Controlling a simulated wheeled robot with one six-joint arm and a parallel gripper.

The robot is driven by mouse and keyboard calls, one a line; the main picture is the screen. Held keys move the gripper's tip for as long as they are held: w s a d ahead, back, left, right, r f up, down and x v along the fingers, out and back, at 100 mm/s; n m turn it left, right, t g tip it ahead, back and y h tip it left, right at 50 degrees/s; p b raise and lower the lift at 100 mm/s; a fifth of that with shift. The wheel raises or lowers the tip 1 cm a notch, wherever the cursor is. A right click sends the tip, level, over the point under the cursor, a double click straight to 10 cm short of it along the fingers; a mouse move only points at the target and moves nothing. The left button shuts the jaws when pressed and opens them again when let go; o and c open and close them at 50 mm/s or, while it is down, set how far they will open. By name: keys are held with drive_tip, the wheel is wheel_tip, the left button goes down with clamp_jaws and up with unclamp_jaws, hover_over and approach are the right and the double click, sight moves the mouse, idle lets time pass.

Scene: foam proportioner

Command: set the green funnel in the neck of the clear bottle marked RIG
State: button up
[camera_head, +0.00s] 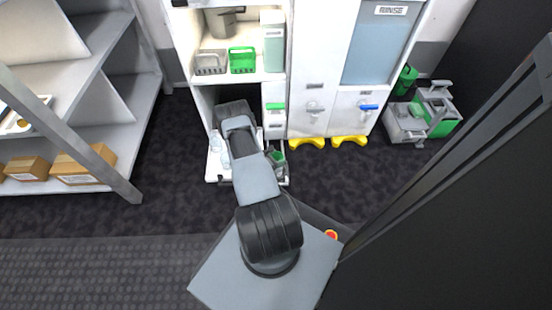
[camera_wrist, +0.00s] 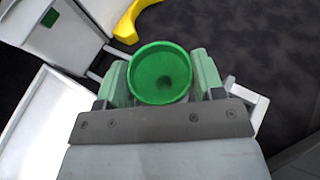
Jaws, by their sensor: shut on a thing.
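My gripper (camera_wrist: 160,92) is shut on the green funnel (camera_wrist: 160,70), with one pale green finger on each side of its round rim. The funnel's wide mouth faces the wrist camera, and its spout is hidden below. In the head view the green funnel (camera_head: 278,156) shows small at the right side of a low white pull-out tray (camera_head: 211,180). Clear bottles (camera_head: 214,143) stand on the left part of that tray, partly behind my arm. Their marks are too small to read, so I cannot tell which is RIG. No bottle neck shows in the wrist view.
The white cabinet holds a grey basket (camera_head: 210,63), a green basket (camera_head: 242,61) and a pale green container (camera_head: 274,45). Yellow feet (camera_head: 349,142) stick out at the floor. Grey shelving (camera_head: 110,90) stands left. Dark floor (camera_head: 165,175) is clear between.

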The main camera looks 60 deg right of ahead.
drive_tip(key=shift+f+b, duration=0.55)
drive_tip(key=shift+f, duration=0.05)
drive_tip(key=o, duration=0.6)
drive_tip(key=shift+r, duration=0.1)
drive_tip(key=shift+p+v, duration=1.75)
drive_tip(key=shift+v, duration=3.75)
